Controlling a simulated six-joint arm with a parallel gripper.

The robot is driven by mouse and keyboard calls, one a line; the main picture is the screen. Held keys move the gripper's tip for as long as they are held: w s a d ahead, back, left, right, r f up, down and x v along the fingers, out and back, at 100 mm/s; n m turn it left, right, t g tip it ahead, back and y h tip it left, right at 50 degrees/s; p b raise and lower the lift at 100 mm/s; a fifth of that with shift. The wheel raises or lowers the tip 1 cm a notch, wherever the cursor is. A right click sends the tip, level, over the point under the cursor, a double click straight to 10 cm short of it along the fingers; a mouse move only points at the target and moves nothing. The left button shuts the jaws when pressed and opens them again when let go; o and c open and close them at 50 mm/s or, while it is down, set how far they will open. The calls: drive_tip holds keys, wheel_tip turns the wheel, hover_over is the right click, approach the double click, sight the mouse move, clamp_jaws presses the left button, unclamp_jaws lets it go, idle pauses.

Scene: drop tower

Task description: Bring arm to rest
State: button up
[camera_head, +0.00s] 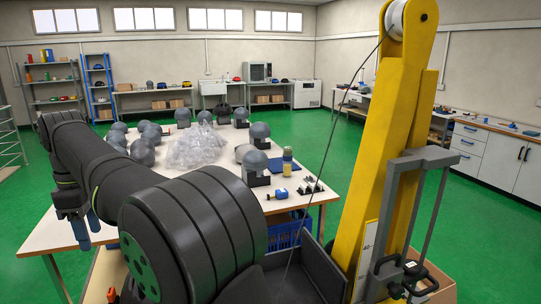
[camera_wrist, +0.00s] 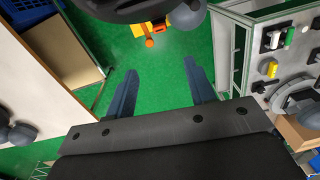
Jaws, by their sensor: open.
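My dark arm reaches across the front left of the head view. My gripper (camera_head: 86,232) hangs at its far end, over the left part of the white table (camera_head: 48,236), with its blue fingers pointing down. In the wrist view my gripper (camera_wrist: 162,72) has its two blue fingers wide apart. Only green floor (camera_wrist: 160,84) shows between them, and it holds nothing.
Several grey headforms (camera_head: 260,135) and a heap of clear plastic (camera_head: 196,150) stand on the table. A yellow drop tower (camera_head: 384,150) rises at right. A blue crate (camera_head: 287,238) sits by the table's front. Green floor (camera_head: 425,185) is clear farther right.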

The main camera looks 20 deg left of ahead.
sight(109, 291)
drive_tip(key=f, duration=1.6)
drive_tip(key=shift+s+d+f, duration=0.25)
drive_tip(key=shift+f, duration=0.05)
wheel_tip(109, 291, up, 6)
drive_tip(key=shift+w+a, duration=0.1)
drive_tip(key=shift+s+f, duration=0.3)
drive_tip(key=shift+s, duration=0.1)
drive_tip(key=shift+s+f, duration=0.15)
drive_tip(key=shift+s, duration=0.15)
